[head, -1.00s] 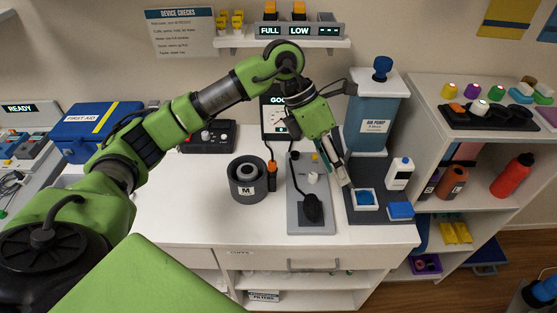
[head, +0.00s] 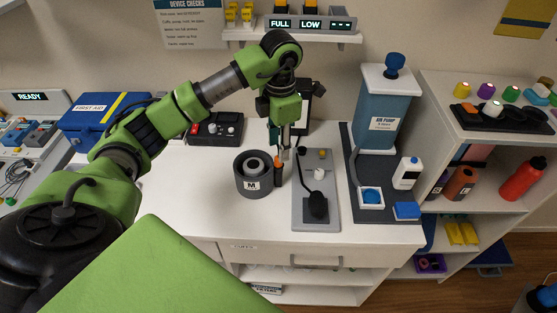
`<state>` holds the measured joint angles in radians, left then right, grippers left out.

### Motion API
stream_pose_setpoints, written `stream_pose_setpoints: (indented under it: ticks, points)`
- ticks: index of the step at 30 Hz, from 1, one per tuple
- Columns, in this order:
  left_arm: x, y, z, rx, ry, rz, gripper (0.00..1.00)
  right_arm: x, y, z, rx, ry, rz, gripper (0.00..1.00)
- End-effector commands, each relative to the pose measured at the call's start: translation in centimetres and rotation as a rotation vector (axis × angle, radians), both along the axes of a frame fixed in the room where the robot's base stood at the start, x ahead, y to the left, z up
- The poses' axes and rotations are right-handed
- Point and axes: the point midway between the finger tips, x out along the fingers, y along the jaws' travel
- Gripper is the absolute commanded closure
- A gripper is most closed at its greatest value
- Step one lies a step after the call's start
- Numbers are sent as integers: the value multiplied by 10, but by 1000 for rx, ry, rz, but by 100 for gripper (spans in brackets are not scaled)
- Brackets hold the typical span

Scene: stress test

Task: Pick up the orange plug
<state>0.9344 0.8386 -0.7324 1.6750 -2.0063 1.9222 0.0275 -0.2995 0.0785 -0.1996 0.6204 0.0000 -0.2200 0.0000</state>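The orange plug (head: 279,160) stands upright in a narrow black holder (head: 279,179) on the white counter, beside the dark round cuff marked M (head: 252,187). My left gripper (head: 285,154) points down at the plug's top, very close to it. Its fingers overlap the plug's upper part in the view, so I cannot tell whether they touch it or how far apart they are. My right gripper is not in view.
Right of the plug lies a grey plate (head: 303,215) with a black bulb and hose. The gauge stand behind is mostly hidden by my arm. The counter's front left is clear.

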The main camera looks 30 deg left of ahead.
Motion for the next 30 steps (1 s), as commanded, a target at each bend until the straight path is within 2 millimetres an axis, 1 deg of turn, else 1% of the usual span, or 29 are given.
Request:
stream_pose_setpoints:
  ticks: [5, 9, 12, 15, 21, 22, 23, 24, 26, 30]
  points:
    - [0, 1, -12, -1, 4, 1, 64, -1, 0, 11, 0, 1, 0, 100]
    - [3, 3, -32, -1, 5, 1, 64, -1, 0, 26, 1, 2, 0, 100]
    - [4, 3, -47, -2, 3, 0, 64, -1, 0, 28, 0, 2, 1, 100]
    - [4, 4, -53, -1, 1, -1, 64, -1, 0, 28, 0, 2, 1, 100]
    - [5, 4, -55, -1, -1, -1, 64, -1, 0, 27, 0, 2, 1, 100]
    - [5, 4, -55, -1, -1, -1, 67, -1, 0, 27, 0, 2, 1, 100]
    - [5, 4, -55, -1, -1, -1, 75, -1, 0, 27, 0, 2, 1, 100]
    - [5, 4, -55, -1, -1, -1, 85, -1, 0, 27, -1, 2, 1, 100]
    - [5, 4, -54, -1, -1, -1, 99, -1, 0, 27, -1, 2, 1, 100]
    - [5, 4, -54, -1, -1, 0, 99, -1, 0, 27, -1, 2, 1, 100]
